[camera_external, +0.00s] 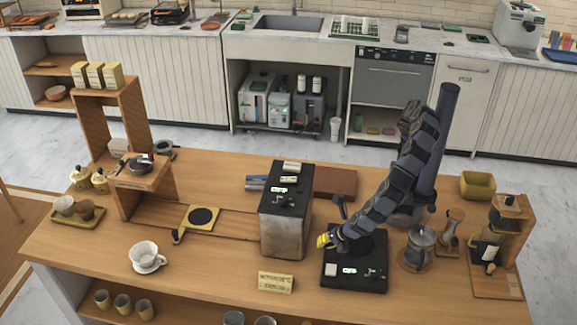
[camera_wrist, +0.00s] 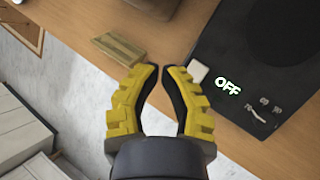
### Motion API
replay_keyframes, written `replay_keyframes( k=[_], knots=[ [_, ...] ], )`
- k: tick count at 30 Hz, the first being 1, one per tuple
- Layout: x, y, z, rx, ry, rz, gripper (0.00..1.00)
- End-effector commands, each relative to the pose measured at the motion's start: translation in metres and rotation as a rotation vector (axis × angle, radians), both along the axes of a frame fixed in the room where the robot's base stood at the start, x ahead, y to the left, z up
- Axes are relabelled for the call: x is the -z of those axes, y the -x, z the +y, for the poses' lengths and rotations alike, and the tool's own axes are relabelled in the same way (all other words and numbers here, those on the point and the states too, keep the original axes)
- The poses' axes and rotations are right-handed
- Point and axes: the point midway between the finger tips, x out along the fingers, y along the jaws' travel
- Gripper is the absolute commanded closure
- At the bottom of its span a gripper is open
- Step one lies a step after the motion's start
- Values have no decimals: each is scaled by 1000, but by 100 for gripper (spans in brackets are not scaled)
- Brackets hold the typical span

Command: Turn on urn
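A tall box-shaped appliance (camera_external: 285,235) with a steel front and a dark top stands mid-table. I take it to be the urn. Its top has a small lit display (camera_external: 279,190), too small to read. My gripper (camera_external: 327,241), with yellow fingers, is to the right of this box, above the left edge of a low black unit (camera_external: 345,284). In the wrist view the gripper (camera_wrist: 161,70) has its fingertips almost together, with nothing between them. The black unit (camera_wrist: 228,55) lies to its right there, with a lit "OFF" display (camera_wrist: 228,86) and a pale switch-like block (camera_wrist: 197,70).
A small sign (camera_external: 276,283) stands at the table's front edge; it also shows in the wrist view (camera_wrist: 118,48). A white cup (camera_external: 145,256) sits to the left. A glass pot (camera_external: 421,243) and a wooden stand (camera_external: 497,282) are to the right.

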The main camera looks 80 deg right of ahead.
Motion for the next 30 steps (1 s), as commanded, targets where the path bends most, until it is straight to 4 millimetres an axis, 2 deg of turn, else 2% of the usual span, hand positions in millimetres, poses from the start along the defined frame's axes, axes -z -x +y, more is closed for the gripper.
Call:
replay_keyframes(
  k=[4,8,12,15,18,21,24,30],
  knots=[
    [-41,-36,-5,116,-25,136,100],
    [-89,-76,-29,214,-70,283,100],
    [-144,-117,-74,290,-158,426,100],
    [-177,-138,-112,324,-230,504,100],
    [-201,-149,-144,341,-294,557,100],
    [-215,-154,-167,347,-334,592,100],
    [-222,-156,-178,349,-355,609,100],
    [-224,-155,-180,348,-358,615,100]
  ],
)
